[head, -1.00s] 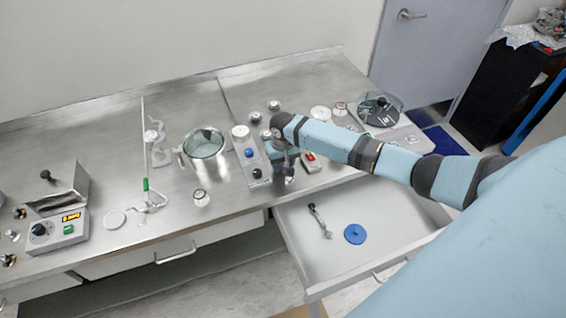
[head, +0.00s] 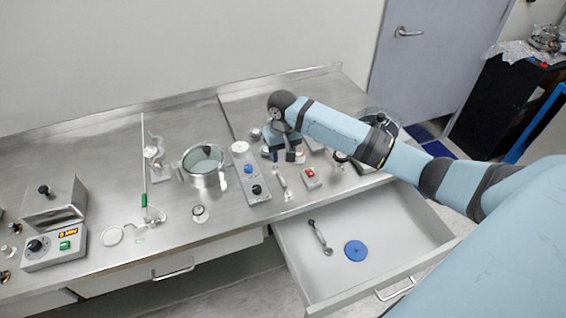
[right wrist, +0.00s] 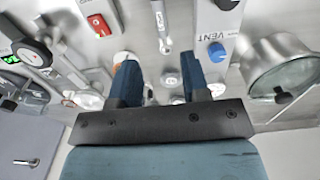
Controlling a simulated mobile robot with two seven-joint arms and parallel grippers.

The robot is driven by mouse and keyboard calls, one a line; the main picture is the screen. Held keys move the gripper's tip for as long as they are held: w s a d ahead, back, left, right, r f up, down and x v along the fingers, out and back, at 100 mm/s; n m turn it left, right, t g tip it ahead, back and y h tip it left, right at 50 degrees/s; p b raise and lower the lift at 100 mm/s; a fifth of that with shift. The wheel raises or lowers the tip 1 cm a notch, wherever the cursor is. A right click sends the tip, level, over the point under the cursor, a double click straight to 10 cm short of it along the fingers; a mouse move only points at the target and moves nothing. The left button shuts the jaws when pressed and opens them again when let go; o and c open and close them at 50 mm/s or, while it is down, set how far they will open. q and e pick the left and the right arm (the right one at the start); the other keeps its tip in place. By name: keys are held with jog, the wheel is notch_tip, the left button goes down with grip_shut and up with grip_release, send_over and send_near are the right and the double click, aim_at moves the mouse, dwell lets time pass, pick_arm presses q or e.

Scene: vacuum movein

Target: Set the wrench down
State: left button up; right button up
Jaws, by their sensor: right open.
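A slim metal wrench (head: 281,182) lies on the steel bench near its front edge, between the grey control panel (head: 246,172) and a small box with a red switch (head: 310,177). In the right wrist view the wrench (right wrist: 160,25) lies beyond the fingertips, apart from them. My right gripper (head: 286,156) is open and empty, behind the wrench on the bench. Its two fingers (right wrist: 161,65) show spread with nothing between them in the right wrist view. My left gripper is not in view.
An open drawer (head: 385,225) below the bench holds another metal tool (head: 320,237) and a blue disc (head: 355,250). A glass-topped metal vessel (head: 203,166) stands left of the panel. A boxed instrument (head: 55,230) is at far left.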

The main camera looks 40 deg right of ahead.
jog(key=s+a+f+n+t+y, duration=0.1)
jog(key=s+a+f, duration=0.1)
jog(key=a, duration=0.1)
jog(key=s+a+f+n+t, duration=0.1)
jog(key=s+a+f, duration=0.1)
jog(key=a+f, duration=0.1)
jog(key=s+a+f+t+y, duration=0.1)
jog(key=s+a+f, duration=0.1)
jog(key=a, duration=0.3)
jog(key=shift+s+f+n+y, duration=0.2)
jog(key=shift+f+n+y, duration=0.1)
jog(key=shift+f+n, duration=0.1)
jog(key=s+a+f+n+t, duration=0.1)
jog(key=s+a+f+t, duration=0.1)
jog(key=s, duration=0.5)
jog(key=s+a+f+n+t, duration=0.1)
jog(key=s+a+t, duration=0.1)
jog(key=s, duration=0.4)
jog(key=s+a+f+t, duration=0.2)
jog(key=s+t, duration=0.2)
jog(key=s, duration=0.3)
jog(key=shift+s+f+n+y, duration=0.3)
jog(key=shift+f+n+y, duration=0.05)
jog(key=shift+n+y, duration=0.05)
jog(key=shift+r+p, duration=0.65)
jog(key=shift+p, duration=0.1)
